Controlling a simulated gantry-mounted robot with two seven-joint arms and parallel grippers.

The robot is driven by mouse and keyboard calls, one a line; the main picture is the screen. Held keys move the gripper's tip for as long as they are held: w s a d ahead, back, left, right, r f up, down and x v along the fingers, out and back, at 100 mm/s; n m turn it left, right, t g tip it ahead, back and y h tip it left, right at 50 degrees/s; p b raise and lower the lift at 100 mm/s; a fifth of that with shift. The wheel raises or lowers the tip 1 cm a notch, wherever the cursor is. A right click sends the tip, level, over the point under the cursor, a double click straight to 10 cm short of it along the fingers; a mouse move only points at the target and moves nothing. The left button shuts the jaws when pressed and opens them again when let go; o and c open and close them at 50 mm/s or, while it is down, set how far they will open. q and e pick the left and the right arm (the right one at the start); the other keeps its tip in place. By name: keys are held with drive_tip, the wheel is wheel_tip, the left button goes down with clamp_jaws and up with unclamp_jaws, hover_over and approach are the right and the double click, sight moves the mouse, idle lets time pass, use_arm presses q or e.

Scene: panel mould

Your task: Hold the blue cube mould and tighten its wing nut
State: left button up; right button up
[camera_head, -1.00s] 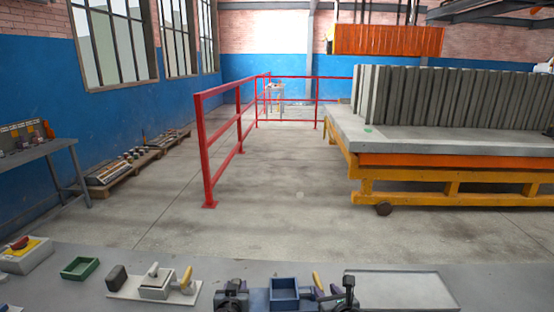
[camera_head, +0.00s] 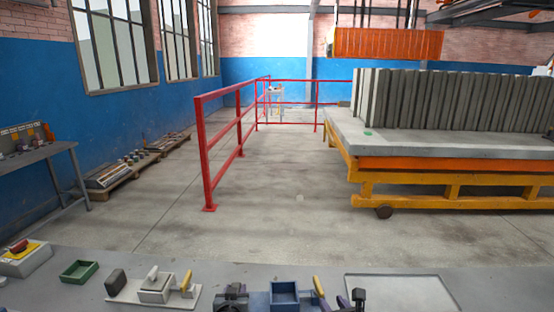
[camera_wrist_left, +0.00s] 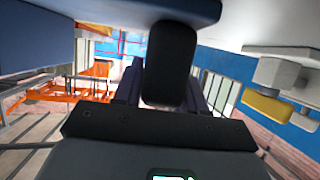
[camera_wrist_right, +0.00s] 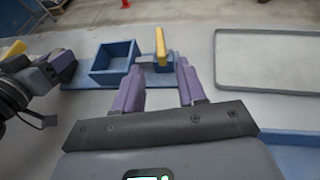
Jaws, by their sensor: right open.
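The blue cube mould (camera_head: 285,291) sits upright on its blue base on the near bench; it also shows in the right wrist view (camera_wrist_right: 115,62). The wing nut (camera_wrist_right: 160,45), with a yellow wing, stands beside its box on the right. My right gripper (camera_wrist_right: 159,68) is open and empty. Its purple fingertips lie toward the near side of the nut, one each side of it in that view; contact cannot be told. My left gripper (camera_head: 232,293) is at the base's left end. A black rounded piece (camera_wrist_left: 170,60) shows between its fingers; whether they grip it is unclear.
A pale mould with a yellow handle (camera_head: 157,284) and a black block (camera_head: 116,282) stand left of my left gripper. A green tray (camera_head: 79,270) lies farther left. A shallow grey tray (camera_head: 400,288) lies on the right. A red railing (camera_head: 205,150) stands beyond the bench.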

use_arm(q)
drive_tip(key=o, duration=0.5)
drive_tip(key=shift+o, duration=0.2)
drive_tip(key=shift+s, duration=0.1)
